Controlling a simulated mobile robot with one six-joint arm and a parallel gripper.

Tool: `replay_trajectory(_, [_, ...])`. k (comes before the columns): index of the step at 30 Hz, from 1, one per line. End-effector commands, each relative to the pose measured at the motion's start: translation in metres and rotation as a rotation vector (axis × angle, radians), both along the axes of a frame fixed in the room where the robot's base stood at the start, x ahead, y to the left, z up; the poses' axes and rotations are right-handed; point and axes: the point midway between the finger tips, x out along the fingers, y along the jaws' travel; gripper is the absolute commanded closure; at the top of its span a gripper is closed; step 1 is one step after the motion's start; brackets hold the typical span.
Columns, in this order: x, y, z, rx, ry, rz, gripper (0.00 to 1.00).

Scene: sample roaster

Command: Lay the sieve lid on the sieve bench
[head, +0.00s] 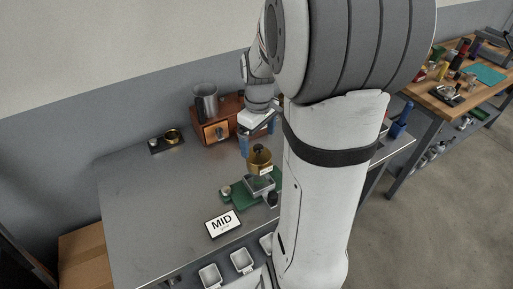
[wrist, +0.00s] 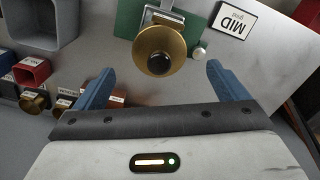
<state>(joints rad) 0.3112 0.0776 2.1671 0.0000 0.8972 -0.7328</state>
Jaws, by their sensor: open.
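A brass sieve with a round brass lid (wrist: 152,42) and black knob on top shows in the wrist view. In the head view the brass sieve (head: 260,164) stands upright on a small metal stand over a green base (head: 236,194), on the steel bench (head: 150,200). The green base also shows in the wrist view (wrist: 128,18). My gripper (wrist: 160,68) is open and empty, its blue fingers apart on either side of the knob's line. In the head view my gripper (head: 257,138) is above and just behind the brass sieve.
A wooden drawer box (head: 215,126) with a metal cup (head: 206,102) stands behind. The bench's left part is clear. My arm hides the right.

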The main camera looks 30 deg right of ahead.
Motion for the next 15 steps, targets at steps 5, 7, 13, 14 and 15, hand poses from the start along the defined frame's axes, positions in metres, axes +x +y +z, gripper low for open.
replay_trajectory(5, [0.001, -0.001, -0.026, 0.002, 0.005, -0.001, 0.07])
replay_trajectory(7, [0.001, -0.001, -0.036, 0.002, 0.004, -0.001, 0.07])
replay_trajectory(13, [0.001, -0.001, -0.046, 0.0, 0.0, -0.002, 0.07])
replay_trajectory(14, [0.001, -0.001, -0.046, 0.0, 0.0, -0.002, 0.07])
replay_trajectory(15, [0.001, -0.001, -0.046, 0.0, 0.0, -0.002, 0.07])
